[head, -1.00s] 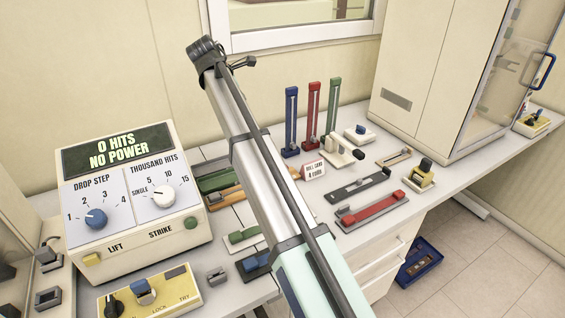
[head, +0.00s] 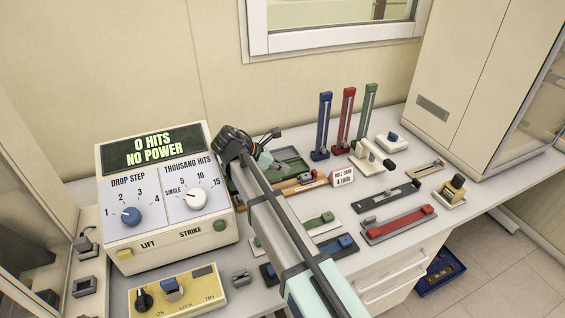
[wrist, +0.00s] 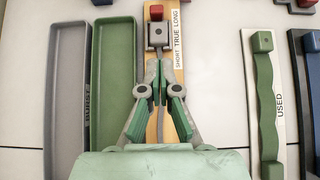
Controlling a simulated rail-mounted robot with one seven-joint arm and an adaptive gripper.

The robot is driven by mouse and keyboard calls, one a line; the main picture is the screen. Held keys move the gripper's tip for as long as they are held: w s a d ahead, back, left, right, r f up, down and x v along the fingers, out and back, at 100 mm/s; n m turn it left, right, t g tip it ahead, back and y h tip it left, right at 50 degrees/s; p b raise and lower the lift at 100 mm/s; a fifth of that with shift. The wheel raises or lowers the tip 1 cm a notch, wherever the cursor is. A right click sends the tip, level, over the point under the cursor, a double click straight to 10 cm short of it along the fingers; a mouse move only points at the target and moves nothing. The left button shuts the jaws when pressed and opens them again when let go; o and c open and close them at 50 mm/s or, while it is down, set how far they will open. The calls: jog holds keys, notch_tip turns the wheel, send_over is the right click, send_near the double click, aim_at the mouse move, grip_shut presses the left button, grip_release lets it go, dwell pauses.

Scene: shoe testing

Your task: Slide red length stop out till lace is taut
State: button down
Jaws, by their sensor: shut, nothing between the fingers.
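In the wrist view, a wooden gauge board (wrist: 152,122) marked SHORT, TRUE, LONG runs up the picture. A small red block (wrist: 156,12), which looks like the length stop, sits near its far end. A grey block (wrist: 158,36) with a dark dot lies just nearer. My gripper (wrist: 158,72) is shut and empty over the board, its tips just short of the grey block. I cannot tell whether they touch anything. In the head view, the board (head: 292,190) lies beside my gripper (head: 266,160). I cannot make out a lace on it.
Left of the board are a green tray (wrist: 113,85) and a grey tray (wrist: 52,100). Right of it, a white strip marked USED (wrist: 279,107) carries a green band. A control box (head: 150,165) reads 0 HITS NO POWER. Three upright posts (head: 347,115) stand behind.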

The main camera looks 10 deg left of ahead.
aim_at(315, 171)
jog(key=p+x, duration=0.1)
jog(key=x, duration=0.5)
jog(key=shift+w+d+f+p, duration=0.15)
jog(key=shift+d+p, duration=0.15)
jog(key=shift+p, duration=0.05)
jog(key=shift+w+d+p, duration=0.5)
jog(key=shift+w+d, duration=0.2)
jog(key=shift+d, duration=0.25)
jog(key=shift+w+d, duration=0.35)
jog(key=shift+d, duration=0.2)
jog(key=shift+w+d+p, duration=0.35)
jog(key=shift+d+p, duration=0.2)
